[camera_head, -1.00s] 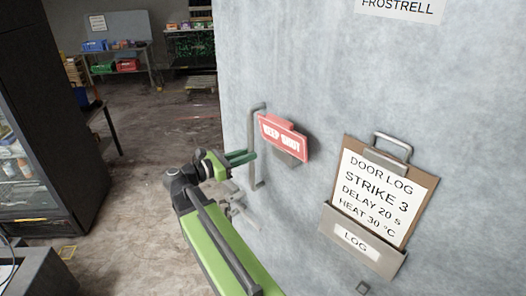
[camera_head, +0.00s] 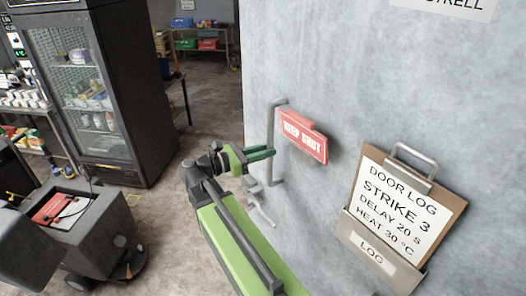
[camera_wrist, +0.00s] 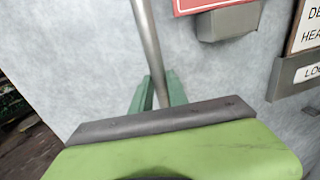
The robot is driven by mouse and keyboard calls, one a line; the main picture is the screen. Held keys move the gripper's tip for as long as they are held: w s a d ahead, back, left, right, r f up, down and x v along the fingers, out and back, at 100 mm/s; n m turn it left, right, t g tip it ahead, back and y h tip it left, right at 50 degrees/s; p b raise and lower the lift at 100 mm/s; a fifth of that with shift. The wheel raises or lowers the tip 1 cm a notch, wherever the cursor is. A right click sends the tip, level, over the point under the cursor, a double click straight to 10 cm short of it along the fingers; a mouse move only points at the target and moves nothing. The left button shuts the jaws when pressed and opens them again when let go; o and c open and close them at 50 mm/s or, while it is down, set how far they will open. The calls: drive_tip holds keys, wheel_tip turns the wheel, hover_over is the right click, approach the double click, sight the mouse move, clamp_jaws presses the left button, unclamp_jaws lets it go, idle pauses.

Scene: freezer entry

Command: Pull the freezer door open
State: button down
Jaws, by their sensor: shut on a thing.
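The grey freezer door (camera_head: 335,55) fills the right half of the head view. Its upright metal bar handle (camera_head: 271,118) stands near the door's left edge, left of the red KEEP SHUT sign (camera_head: 303,137). My gripper (camera_head: 263,153) is closed around the bar at about its middle height. In the wrist view the handle (camera_wrist: 147,40) runs down between the two green fingers of my gripper (camera_wrist: 158,90). I cannot tell whether the door stands ajar.
A door log clipboard (camera_head: 405,200) hangs to the right of the sign. A black glass-front fridge (camera_head: 125,90) stands at the left, with a dark wheeled cart (camera_head: 105,235) nearer to me. Open floor (camera_head: 165,215) lies between them and the door.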

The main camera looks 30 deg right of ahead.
drive_tip(key=shift+s+a, duration=0.15)
drive_tip(key=shift+s, duration=0.1)
drive_tip(key=c, duration=1.5)
unclamp_jaws()
drive_tip(key=shift+c, duration=0.2)
drive_tip(key=shift+o, duration=1.2)
drive_tip(key=shift+s+d, duration=0.2)
drive_tip(key=shift+a, duration=0.1)
drive_tip(key=shift+w+a, duration=0.1)
drive_tip(key=shift+w, duration=0.1)
drive_tip(key=w+a, duration=0.1)
drive_tip(key=a, duration=1.6)
drive_tip(key=shift+w+a, duration=0.15)
drive_tip(key=shift+w, duration=0.15)
